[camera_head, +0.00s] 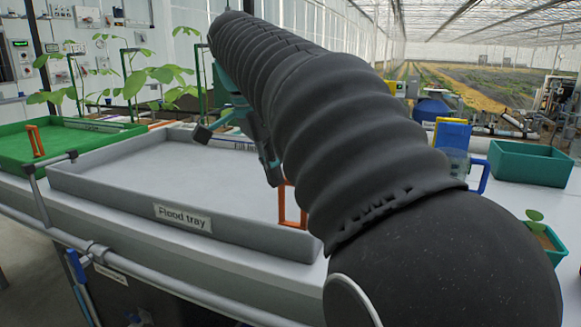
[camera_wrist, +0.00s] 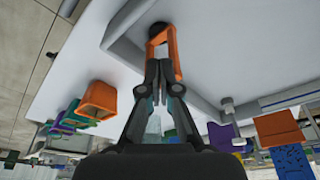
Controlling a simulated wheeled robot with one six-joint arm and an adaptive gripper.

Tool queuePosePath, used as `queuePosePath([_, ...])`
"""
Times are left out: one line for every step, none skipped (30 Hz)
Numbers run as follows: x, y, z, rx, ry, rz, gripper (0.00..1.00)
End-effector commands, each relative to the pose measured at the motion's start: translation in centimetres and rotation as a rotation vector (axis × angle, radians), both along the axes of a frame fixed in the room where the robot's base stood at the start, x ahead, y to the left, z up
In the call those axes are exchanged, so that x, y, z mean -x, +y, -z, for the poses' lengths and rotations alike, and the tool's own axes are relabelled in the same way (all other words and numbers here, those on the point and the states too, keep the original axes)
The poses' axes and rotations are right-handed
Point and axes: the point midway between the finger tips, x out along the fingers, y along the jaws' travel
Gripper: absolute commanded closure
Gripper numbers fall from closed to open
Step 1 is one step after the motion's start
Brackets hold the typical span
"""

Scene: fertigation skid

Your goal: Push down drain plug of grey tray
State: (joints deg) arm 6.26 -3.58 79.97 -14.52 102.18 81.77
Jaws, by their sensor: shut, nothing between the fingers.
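The grey tray (camera_head: 130,172), labelled "Flood tray", lies on the white bench. The drain plug, an upright orange loop handle (camera_head: 292,208), stands at its near right corner, and shows at top centre in the wrist view (camera_wrist: 178,62). My gripper (camera_head: 272,176) is shut and empty, pointing down right at the top of the loop. In the wrist view my gripper's fingertips (camera_wrist: 160,66) lie together over the loop's opening. I cannot tell whether they touch it.
A green tray (camera_head: 75,143) with its own orange handle (camera_head: 36,141) is at left. A grey pipe rail (camera_head: 150,275) runs along the bench front. Potted seedlings (camera_head: 135,80) stand behind. A teal bin (camera_head: 530,162) and blue box (camera_head: 453,135) are at right.

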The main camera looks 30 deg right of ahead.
Motion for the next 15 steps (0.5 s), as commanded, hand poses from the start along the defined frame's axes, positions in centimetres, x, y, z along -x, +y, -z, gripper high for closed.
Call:
queuePosePath([-0.1,0.1,-0.5,0.0,-0.003,-0.001,1.0])
queuePosePath([-0.1,0.2,-0.8,0.0,-0.002,-0.001,1.0])
queuePosePath([-0.1,0.3,-1.3,0.0,-0.003,-0.001,1.0])
queuePosePath([-0.1,0.4,-1.7,0.0,-0.003,-0.002,1.0])
queuePosePath([-0.1,0.6,-2.1,0.0,-0.003,-0.002,1.0])
queuePosePath([-0.1,0.7,-2.7,0.0,-0.002,-0.003,1.0])
queuePosePath([-0.2,0.9,-3.1,0.0,-0.001,-0.002,1.0])
queuePosePath([-0.2,1.0,-3.5,0.0,-0.001,-0.003,1.0])
queuePosePath([-0.2,1.2,-4.0,-0.001,0.0,-0.003,1.0])
queuePosePath([-0.1,1.3,-4.4,-0.001,-0.001,-0.003,1.0])
queuePosePath([-0.1,1.4,-4.8,-0.001,0.0,-0.003,1.0])
queuePosePath([-0.2,1.5,-5.2,-0.001,0.001,-0.003,1.0])
queuePosePath([-0.2,1.5,-5.4,-0.001,0.001,-0.003,1.0])
queuePosePath([-0.2,1.6,-5.7,-0.001,0.002,-0.003,1.0])
queuePosePath([-0.2,1.7,-6.0,-0.001,0.003,-0.002,1.0])
